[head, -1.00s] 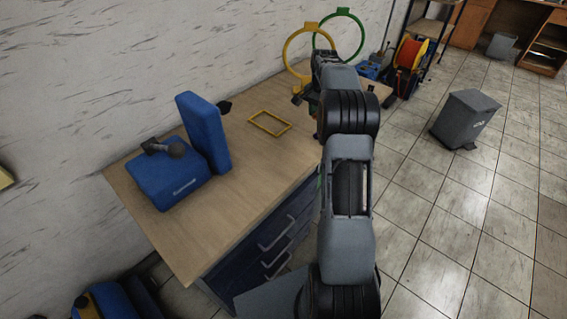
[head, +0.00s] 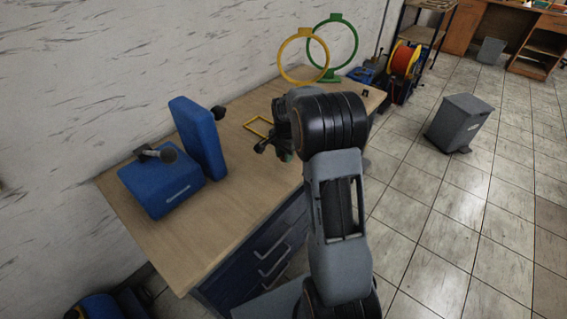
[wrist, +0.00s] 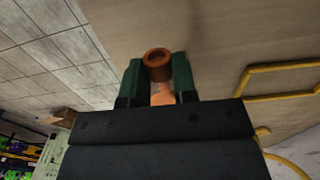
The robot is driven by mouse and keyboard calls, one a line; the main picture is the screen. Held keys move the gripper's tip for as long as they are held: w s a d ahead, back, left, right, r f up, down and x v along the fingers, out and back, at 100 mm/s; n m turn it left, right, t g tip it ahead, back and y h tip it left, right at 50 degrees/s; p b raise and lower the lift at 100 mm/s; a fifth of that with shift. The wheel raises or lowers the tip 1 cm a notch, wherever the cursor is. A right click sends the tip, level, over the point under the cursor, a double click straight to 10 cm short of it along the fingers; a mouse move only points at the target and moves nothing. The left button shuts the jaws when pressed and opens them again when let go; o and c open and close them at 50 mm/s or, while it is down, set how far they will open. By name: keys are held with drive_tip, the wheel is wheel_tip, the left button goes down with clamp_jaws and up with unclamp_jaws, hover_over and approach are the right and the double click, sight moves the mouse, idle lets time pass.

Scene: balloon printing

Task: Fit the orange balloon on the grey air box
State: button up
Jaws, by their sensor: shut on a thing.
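My gripper (wrist: 157,82), with green fingers, is shut on the orange balloon (wrist: 158,58). The balloon's round open mouth sticks out past the fingertips in the wrist view. In the head view my gripper (head: 286,156) is over the right front part of the table, mostly hidden by my arm, and the balloon cannot be made out. A blue box (head: 160,188) with a dark nozzle (head: 168,154) sits at the table's left, next to an upright blue slab (head: 198,138). The gripper is to the right of both. A grey box (head: 462,120) stands on the floor at right.
A yellow ring (head: 281,60) and a green ring (head: 356,45) stand at the table's far end. A flat yellow frame (head: 258,127) lies beyond my gripper. The wooden table top (head: 215,215) is bare in front of the blue box. A wall runs along its back.

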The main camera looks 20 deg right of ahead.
sight(284, 168)
drive_tip(key=shift+s+a+f, duration=0.1)
drive_tip(key=shift+a+f, duration=0.15)
drive_tip(key=shift+f, duration=0.05)
drive_tip(key=shift+a+f, duration=0.1)
drive_tip(key=shift+f, duration=1.35)
drive_tip(key=shift+f, duration=0.1)
drive_tip(key=o, duration=0.7)
drive_tip(key=shift+o, duration=0.2)
drive_tip(key=shift+f, duration=0.1)
